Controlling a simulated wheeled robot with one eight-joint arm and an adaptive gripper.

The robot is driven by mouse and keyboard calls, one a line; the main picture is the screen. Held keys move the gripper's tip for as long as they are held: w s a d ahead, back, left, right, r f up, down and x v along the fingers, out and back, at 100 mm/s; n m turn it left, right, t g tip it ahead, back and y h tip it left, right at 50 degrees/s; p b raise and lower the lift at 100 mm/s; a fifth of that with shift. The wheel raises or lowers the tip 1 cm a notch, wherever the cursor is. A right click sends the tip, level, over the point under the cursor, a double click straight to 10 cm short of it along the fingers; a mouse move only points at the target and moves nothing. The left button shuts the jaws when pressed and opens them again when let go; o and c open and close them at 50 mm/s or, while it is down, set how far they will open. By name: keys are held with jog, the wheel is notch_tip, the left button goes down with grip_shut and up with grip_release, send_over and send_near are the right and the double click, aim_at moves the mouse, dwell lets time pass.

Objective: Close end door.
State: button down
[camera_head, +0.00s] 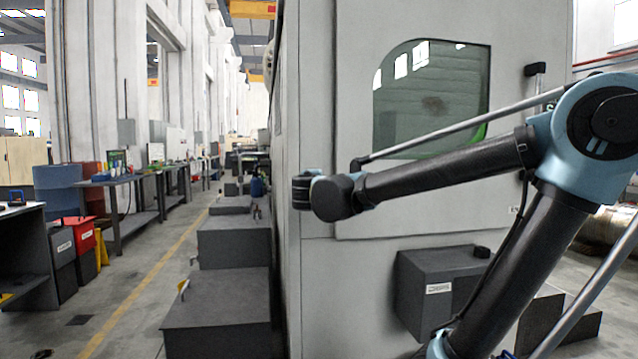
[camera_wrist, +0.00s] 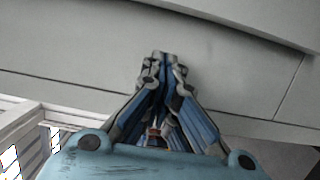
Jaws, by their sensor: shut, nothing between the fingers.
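The end door (camera_head: 360,200) is a pale grey panel with a rounded, green-tinted window (camera_head: 430,100) on the end wall of the large machine. Its left and lower edges show; my arm crosses in front of it. Whether it is fully flush with the wall I cannot tell. A dark handle (camera_head: 535,70) sits at the panel's upper right. In the wrist view my gripper (camera_wrist: 162,58) has its fingertips together, empty, in front of a plain grey surface with a seam.
A grey box (camera_head: 440,285) stands out from the wall below the door. Dark grey steps (camera_head: 225,310) run along the machine's left side. Workbenches (camera_head: 130,185) and bins line the far left.

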jog(key=s, duration=0.7)
jog(key=s+d+f+m+g+h, duration=0.25)
jog(key=d+f+m+g, duration=0.25)
jog(key=d+f, duration=0.6)
jog(key=s+d+f+m+g+h, duration=0.2)
jog(key=s+d+f+m+g, duration=0.15)
jog(key=d+f, duration=0.75)
jog(key=s+d+f+m+g+y, duration=0.1)
jog(key=s+f+m+g+y, duration=0.1)
jog(key=s+f, duration=0.6)
jog(key=s+d+f+m+g+y, duration=0.2)
jog(key=s+f+m+g+y, duration=0.1)
jog(key=s+f+m+g, duration=0.2)
jog(key=shift+s+d+f+m, duration=0.25)
jog(key=shift+s+f+m, duration=0.8)
jog(key=shift+s+f, duration=0.4)
